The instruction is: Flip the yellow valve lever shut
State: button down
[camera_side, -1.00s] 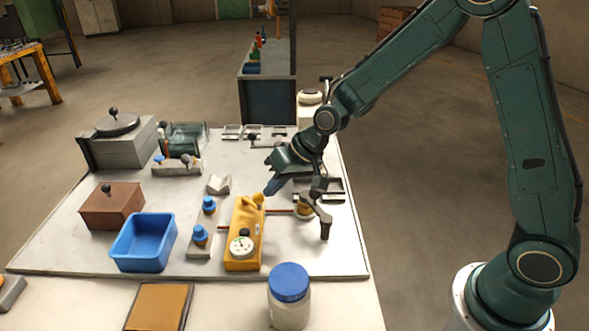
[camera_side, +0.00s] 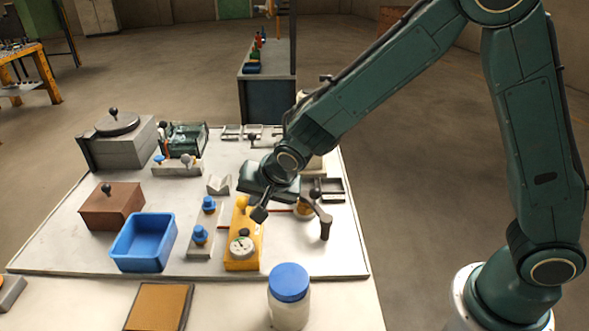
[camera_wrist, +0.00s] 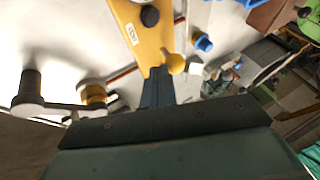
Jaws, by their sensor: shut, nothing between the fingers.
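The yellow valve block (camera_side: 243,250) stands on the white board and carries a round white gauge (camera_side: 241,246). It also shows in the wrist view (camera_wrist: 148,38). A small rounded yellow piece (camera_wrist: 175,63), which looks like the end of the lever, sticks out beside the fingers; the rest of the lever is hidden, so its angle is unclear. My gripper (camera_side: 259,214) is shut and empty, its fingertips over the far end of the block. In the wrist view the dark fingers (camera_wrist: 158,80) are right beside the yellow piece; I cannot tell whether they touch.
A brass fitting with a grey arm and dark handle (camera_side: 325,230) stands just right of the block, on a red rod. Blue-capped fittings (camera_side: 200,234) and a blue bin (camera_side: 145,243) are on the left. A blue-lidded jar (camera_side: 289,283) stands in front.

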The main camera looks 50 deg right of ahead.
jog(key=shift+w+a, duration=0.1)
jog(key=shift+a, duration=0.25)
dwell(0.3)
jog(key=shift+r, duration=0.1)
jog(key=v, duration=0.9)
jog(key=shift+s+r, duration=0.25)
jog(key=shift+r, duration=0.05)
jog(key=shift+a, duration=0.1)
dwell(0.4)
jog(key=s+d+r+n, duration=0.4)
jog(key=s+d+r, duration=0.3)
jog(key=s+d, duration=0.25)
jog(key=s+d+r+n+g, duration=0.1)
jog(key=s+d+n, duration=0.4)
jog(key=s, duration=0.8)
jog(key=shift+s+d+r, duration=0.25)
jog(key=shift+s+d, duration=0.15)
jog(key=shift+d, duration=0.4)
dwell(2.5)
